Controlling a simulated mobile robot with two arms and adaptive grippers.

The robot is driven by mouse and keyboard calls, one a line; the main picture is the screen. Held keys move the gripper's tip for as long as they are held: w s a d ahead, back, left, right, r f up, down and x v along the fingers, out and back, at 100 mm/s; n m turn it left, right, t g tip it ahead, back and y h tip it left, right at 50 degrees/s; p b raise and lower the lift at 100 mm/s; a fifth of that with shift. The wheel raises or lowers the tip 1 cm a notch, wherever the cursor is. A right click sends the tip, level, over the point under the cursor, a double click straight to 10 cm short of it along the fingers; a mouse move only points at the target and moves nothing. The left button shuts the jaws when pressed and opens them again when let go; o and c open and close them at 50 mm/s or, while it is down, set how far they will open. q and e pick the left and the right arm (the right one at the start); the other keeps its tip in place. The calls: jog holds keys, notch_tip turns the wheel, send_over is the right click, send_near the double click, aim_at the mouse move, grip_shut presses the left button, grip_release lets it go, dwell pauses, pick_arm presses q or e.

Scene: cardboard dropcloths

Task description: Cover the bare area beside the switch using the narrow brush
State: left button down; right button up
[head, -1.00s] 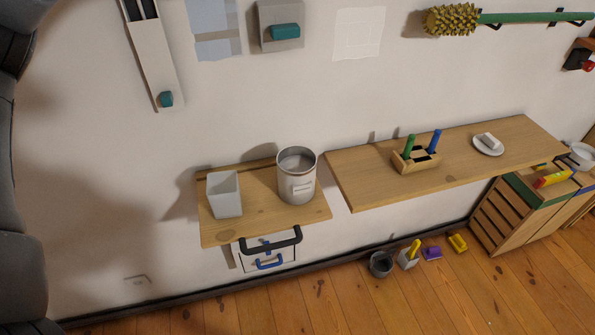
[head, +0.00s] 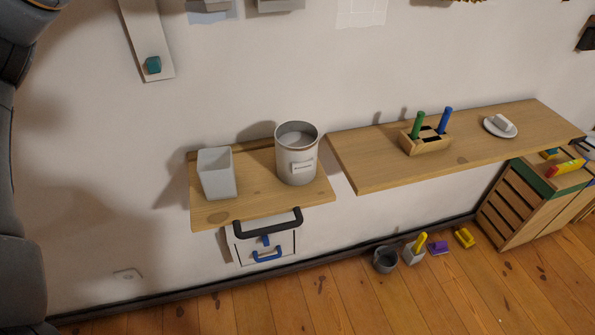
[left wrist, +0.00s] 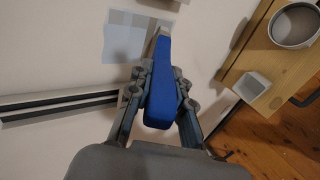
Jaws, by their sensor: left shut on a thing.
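In the left wrist view, my left gripper (left wrist: 160,90) is shut on a narrow tool with a blue handle (left wrist: 160,100) and a thin greyish tip, which looks like the narrow brush. Its tip overlaps a patch of pale blue-grey squares (left wrist: 122,36) on the wall; I cannot tell whether they touch. In the head view, the lower edge of this patch (head: 212,17) shows at the top. A pale square with faint lines (head: 362,12) is on the wall to its right. I cannot tell which wall item is the switch. Neither gripper shows in the head view.
A small shelf holds a pale square cup (head: 217,174) and a metal can (head: 297,160). The longer shelf (head: 370,174) bears a wooden holder (head: 427,146) with green and blue handles, and a white dish (head: 488,126). A slatted crate (head: 505,215) stands at right.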

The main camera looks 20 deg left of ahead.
pick_arm(q)
notch_tip(320, 180, down, 4)
jog(key=shift+f+b, duration=0.15)
jog(key=shift+b, duration=0.95)
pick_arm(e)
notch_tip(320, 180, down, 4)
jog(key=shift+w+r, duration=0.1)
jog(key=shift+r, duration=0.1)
pick_arm(q)
jog(key=shift+a, duration=0.1)
jog(key=shift+w+a, duration=0.1)
jog(key=shift+w, duration=0.2)
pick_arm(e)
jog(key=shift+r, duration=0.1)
